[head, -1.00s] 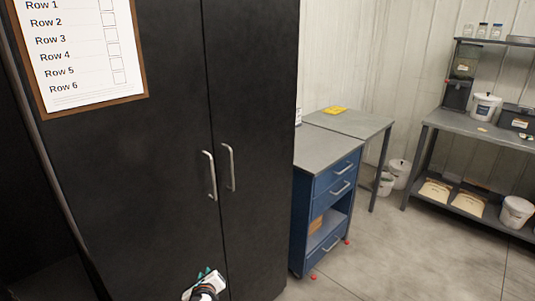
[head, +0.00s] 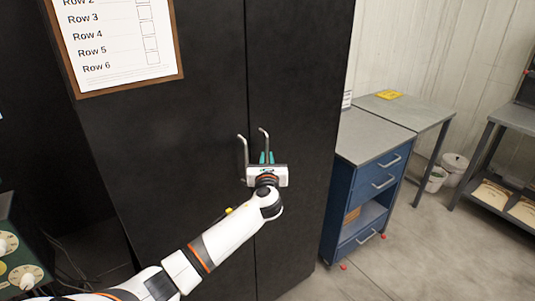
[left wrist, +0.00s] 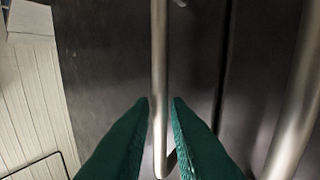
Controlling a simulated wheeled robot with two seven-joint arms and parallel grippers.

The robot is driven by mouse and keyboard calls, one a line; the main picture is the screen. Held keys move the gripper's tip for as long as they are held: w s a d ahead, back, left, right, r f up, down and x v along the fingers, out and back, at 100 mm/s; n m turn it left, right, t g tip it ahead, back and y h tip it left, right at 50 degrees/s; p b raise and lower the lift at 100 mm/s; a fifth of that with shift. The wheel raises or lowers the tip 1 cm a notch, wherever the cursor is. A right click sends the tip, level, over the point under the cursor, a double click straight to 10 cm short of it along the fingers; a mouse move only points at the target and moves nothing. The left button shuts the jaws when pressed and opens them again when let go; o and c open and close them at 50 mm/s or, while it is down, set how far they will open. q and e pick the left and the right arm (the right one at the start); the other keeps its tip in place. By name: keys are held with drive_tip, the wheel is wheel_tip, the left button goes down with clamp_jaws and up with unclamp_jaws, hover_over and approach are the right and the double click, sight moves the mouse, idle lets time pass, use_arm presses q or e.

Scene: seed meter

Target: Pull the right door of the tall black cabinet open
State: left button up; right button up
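The tall black cabinet stands ahead with both doors shut. Its right door (head: 300,90) is to the right of the dark seam, its left door (head: 200,130) to the left. The right door's silver bar handle (head: 264,138) rises behind my left gripper (head: 267,158). In the left wrist view this handle (left wrist: 159,60) runs upright between the green fingertips (left wrist: 160,102), with a small gap on each side. The gripper is open. The left door's handle (head: 242,150) is just left of the gripper and at the right edge of the wrist view (left wrist: 298,100). My right gripper is not in view.
A framed row chart (head: 120,88) hangs on the left door. A blue drawer unit (head: 345,200) stands close to the cabinet's right side, beside a grey table (head: 410,110). The floor (head: 430,250) at the front right is clear.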

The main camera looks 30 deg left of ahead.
use_arm(q)
drive_tip(key=shift+x, duration=1.35)
clamp_jaws()
drive_tip(key=shift+d, duration=0.1)
